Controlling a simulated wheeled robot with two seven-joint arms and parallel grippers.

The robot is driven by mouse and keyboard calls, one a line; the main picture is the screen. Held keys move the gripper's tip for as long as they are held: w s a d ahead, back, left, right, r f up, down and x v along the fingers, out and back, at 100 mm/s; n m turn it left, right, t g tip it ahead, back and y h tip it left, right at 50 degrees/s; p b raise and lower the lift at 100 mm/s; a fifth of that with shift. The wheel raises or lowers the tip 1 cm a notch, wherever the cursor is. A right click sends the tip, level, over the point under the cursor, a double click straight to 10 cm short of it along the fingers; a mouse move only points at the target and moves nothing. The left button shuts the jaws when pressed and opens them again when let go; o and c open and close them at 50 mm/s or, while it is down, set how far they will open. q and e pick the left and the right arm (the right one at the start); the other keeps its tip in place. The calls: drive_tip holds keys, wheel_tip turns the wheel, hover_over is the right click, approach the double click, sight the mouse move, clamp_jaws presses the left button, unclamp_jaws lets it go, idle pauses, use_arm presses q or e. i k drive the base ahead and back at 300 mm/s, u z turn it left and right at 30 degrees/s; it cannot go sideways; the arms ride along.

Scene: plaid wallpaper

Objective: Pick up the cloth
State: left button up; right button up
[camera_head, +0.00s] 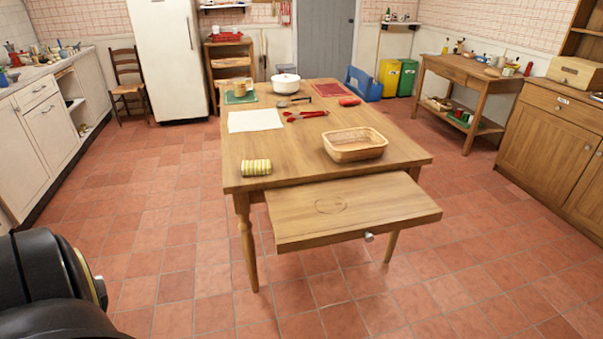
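A flat white rectangular sheet (255,121), which looks like a cloth or paper, lies on the left part of the wooden table (215,165). A small yellow-and-white striped bundle (256,167), perhaps a rolled cloth, lies at the table's front left corner. A flat red piece (328,90) lies at the far right of the table. I cannot tell for sure which of these is the cloth. Neither of my grippers is in view; only a dark part of my own body shows at the lower left.
A wicker basket (355,145), red utensil (306,116) and white pot (285,83) stand or lie on the table. A wide wooden drawer or board (380,211) juts from the table's front. Cabinets line both sides. The tiled floor (160,225) around the table is clear.

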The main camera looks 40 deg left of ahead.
sight(254, 167)
drive_tip(key=z, duration=0.35)
drive_tip(key=i, duration=1.15)
drive_tip(key=u, duration=0.65)
drive_tip(key=i, duration=1.15)
drive_tip(key=u, duration=1.15)
